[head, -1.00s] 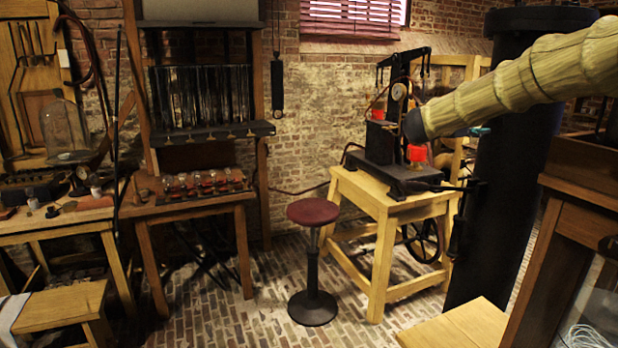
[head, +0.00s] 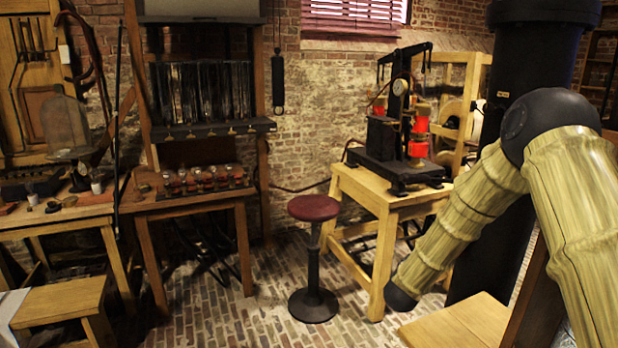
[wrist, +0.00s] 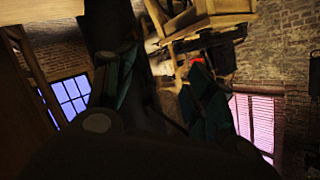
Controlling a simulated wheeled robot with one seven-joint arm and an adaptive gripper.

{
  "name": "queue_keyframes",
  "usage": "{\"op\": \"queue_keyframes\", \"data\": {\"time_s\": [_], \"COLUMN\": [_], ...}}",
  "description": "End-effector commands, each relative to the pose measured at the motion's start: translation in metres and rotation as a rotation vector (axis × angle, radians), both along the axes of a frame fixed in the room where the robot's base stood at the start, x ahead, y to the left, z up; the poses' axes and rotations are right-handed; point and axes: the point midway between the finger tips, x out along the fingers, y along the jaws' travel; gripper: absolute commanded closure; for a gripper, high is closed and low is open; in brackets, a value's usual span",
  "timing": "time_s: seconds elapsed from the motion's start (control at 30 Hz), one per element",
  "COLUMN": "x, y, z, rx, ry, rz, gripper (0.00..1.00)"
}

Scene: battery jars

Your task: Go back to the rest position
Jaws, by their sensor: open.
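My gripper (wrist: 163,75) shows in the dark wrist view as two dim dark fingers standing apart, with the black gripper body below them. It is open, and I see nothing between the fingers except the background. In the head view, my arm's bamboo-like links come in from the right, bend at a black joint, and slope down to a black end in front of the yellow wooden stand. I cannot make out the gripper fingers there.
A wooden stand (head: 384,205) bears a black apparatus (head: 385,140) with red coils. A stool (head: 313,208) stands left of it. A bench with glass jars (head: 203,180) is at the back left. A black column (head: 530,60) stands behind my arm. Brick floor is open in the middle.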

Motion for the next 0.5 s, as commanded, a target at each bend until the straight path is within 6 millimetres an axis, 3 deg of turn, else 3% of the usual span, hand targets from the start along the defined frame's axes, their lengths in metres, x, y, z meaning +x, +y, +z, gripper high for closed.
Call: {"op": "queue_keyframes", "data": {"time_s": [0.03, 0.2, 0.37, 0.5], "x": [-0.015, -0.068, -0.128, -0.187], "y": [0.007, 0.028, 0.046, 0.059], "z": [-0.030, -0.111, -0.179, -0.232], "rx": [-0.012, -0.043, -0.064, -0.074], "ry": [0.055, 0.227, 0.389, 0.534], "rz": [0.035, 0.157, 0.271, 0.371], "gripper": [0.46, 0.46, 0.46, 0.46]}}
